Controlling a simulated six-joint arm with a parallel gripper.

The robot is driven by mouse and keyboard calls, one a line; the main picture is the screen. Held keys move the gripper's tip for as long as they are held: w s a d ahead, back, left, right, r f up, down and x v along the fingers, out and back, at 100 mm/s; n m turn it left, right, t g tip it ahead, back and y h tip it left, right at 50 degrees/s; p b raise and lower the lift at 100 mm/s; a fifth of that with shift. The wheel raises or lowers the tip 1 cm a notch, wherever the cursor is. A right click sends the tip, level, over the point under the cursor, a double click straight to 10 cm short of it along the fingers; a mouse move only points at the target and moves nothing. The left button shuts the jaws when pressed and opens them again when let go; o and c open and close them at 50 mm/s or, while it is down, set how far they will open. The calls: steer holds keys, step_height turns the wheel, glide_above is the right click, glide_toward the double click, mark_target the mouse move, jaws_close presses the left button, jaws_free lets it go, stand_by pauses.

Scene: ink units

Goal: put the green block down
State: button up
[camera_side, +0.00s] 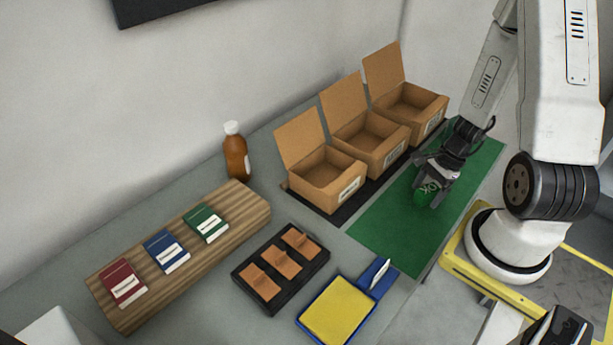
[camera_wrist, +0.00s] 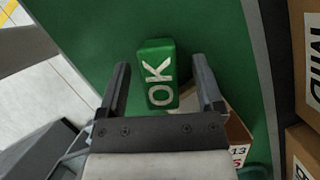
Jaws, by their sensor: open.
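The green block (camera_wrist: 158,74) bears white letters reading OK and stands between the two fingers in the wrist view. In the side view the green block (camera_side: 424,190) shows low between the jaws, at the surface of the green mat (camera_side: 385,236), partly covered by the fingers. My gripper (camera_side: 432,190) is open around the block. In the wrist view my gripper (camera_wrist: 162,88) has a finger on each side, with a visible gap between the block and each finger.
Three open cardboard boxes (camera_side: 348,190) stand behind the mat on a black strip. A small box with printed digits (camera_wrist: 238,140) shows near the right finger in the wrist view. A black tray (camera_side: 270,296), a yellow pad (camera_side: 338,310) and a brown bottle (camera_side: 236,158) stand further left.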

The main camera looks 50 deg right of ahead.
mark_target(429, 188)
steer(key=shift+c, duration=0.2)
jaws_close()
steer(key=shift+r, duration=0.1)
steer(key=shift+r, duration=4.9)
